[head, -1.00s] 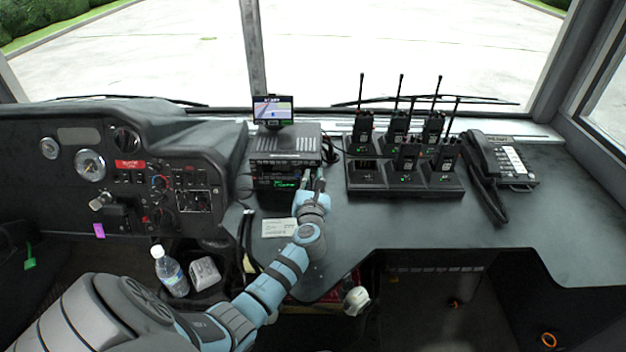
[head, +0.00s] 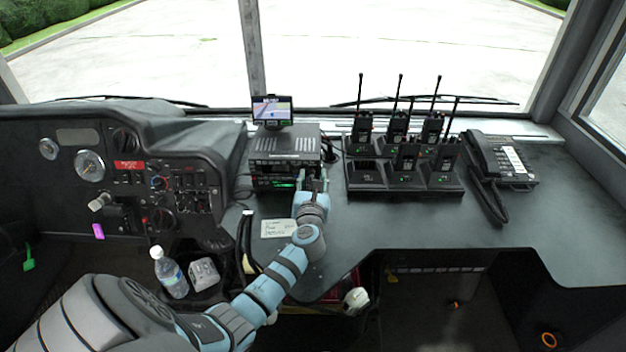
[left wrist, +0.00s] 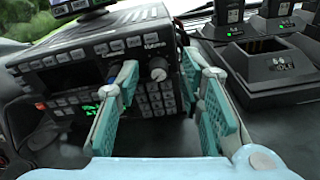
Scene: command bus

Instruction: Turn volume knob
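The volume knob (left wrist: 158,68) is a light grey knob on a dark face, with a "Volume" label above it. It sits at the upper right of the front of a black radio unit (left wrist: 75,64), among rows of buttons. The radio stack also shows in the head view (head: 284,146). My left gripper (left wrist: 158,90) is open, with teal finger pads on the left and right of the knob. I see gaps between the pads and the knob; how deep the fingertips reach is unclear. In the head view my left gripper (head: 314,180) is at the radio's right front. My right gripper is out of view.
A charger rack (head: 405,190) with several walkie-talkies stands right of the radio. A small screen (head: 272,111) sits on top of it. A corded phone (head: 500,160) is farther right. A paper note (head: 279,228) lies in front.

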